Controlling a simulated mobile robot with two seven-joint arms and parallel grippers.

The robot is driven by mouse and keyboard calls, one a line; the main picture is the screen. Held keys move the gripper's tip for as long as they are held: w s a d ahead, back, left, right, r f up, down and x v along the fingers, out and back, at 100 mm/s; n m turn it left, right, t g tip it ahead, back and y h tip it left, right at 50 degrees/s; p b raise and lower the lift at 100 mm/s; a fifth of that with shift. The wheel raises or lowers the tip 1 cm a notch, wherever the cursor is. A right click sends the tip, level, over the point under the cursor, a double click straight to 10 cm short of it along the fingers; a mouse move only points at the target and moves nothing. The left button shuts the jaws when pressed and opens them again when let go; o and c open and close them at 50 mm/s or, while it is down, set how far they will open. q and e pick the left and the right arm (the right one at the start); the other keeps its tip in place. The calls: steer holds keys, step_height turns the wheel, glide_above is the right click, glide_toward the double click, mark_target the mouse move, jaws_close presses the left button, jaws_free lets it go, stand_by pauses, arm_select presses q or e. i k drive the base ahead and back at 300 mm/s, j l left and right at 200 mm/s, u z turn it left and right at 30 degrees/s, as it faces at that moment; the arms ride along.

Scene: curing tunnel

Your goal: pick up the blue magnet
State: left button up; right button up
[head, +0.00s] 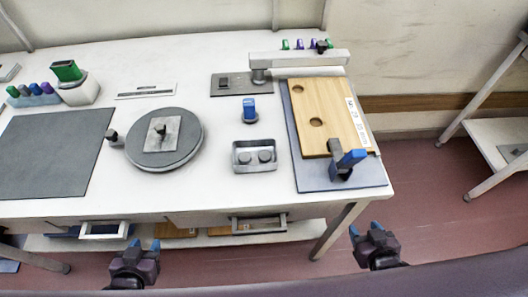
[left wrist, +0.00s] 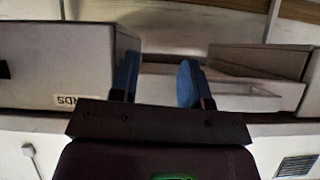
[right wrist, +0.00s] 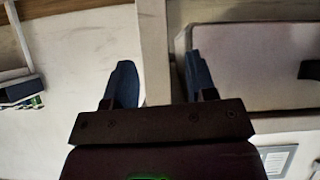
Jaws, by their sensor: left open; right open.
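My left gripper (head: 145,244) is open and empty in front of the table at the lower left. My right gripper (head: 365,229) is open and empty, off the table's front right corner. Both are far from these blue things.
A wooden board (head: 325,105) lies on a blue-grey plate (head: 303,172), with a blue-handled clamp (head: 350,158) at its front. A round turntable (head: 164,157), metal tray (head: 242,165) and dark mat (head: 50,155) lie further left. Two drawers (head: 104,231) (head: 259,226) stand out under the front edge.

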mark_target(249, 116)
steer(key=k+j+u, duration=0.1)
steer(key=k+j, duration=0.35)
steer(key=j+u, duration=0.35)
steer(key=j, duration=0.9)
steer(key=i, duration=0.05)
